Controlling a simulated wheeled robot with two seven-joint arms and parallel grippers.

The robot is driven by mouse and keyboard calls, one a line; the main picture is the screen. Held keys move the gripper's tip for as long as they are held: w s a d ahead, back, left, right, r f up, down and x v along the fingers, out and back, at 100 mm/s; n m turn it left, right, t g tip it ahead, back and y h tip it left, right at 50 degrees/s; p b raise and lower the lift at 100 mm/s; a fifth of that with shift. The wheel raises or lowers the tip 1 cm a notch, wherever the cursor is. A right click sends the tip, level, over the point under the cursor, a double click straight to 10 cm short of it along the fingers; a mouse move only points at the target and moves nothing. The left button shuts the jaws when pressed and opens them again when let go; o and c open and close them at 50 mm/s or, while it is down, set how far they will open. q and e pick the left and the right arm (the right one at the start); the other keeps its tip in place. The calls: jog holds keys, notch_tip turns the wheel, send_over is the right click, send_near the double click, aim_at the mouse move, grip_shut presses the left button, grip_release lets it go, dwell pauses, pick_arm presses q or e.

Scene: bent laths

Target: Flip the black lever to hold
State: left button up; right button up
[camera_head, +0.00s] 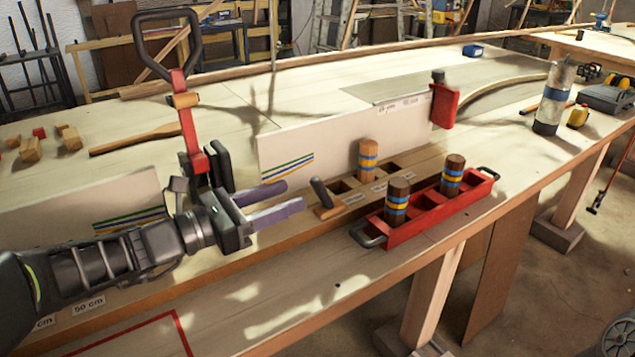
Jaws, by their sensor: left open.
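My left gripper (294,195) reaches in from the left, its two purple-grey fingers apart with nothing between them. A short dark lever (319,190) tilts up from a small wooden block (329,212) just right of the fingertips, with a small gap visible in the picture. Which way it is set, and the text on the nearby labels, is too small to read. A red upright (191,135) with a black loop handle (168,45) stands behind my gripper, its foot partly hidden. I cannot tell for sure which black part is the named lever. My right gripper is not in view.
A red tray (420,225) with two dark striped pegs lies right of the lever. A lighter striped peg (368,160) stands in a wooden rack behind it. A white board (335,130) stands upright behind, near a red clamp (444,105). The front of the bench is clear.

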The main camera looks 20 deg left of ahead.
aim_at(312, 187)
pick_arm(q)
jog(key=x, duration=0.7)
jog(key=shift+w+d+b, duration=0.25)
jog(key=shift+b, duration=0.05)
grip_shut()
dwell(1.2)
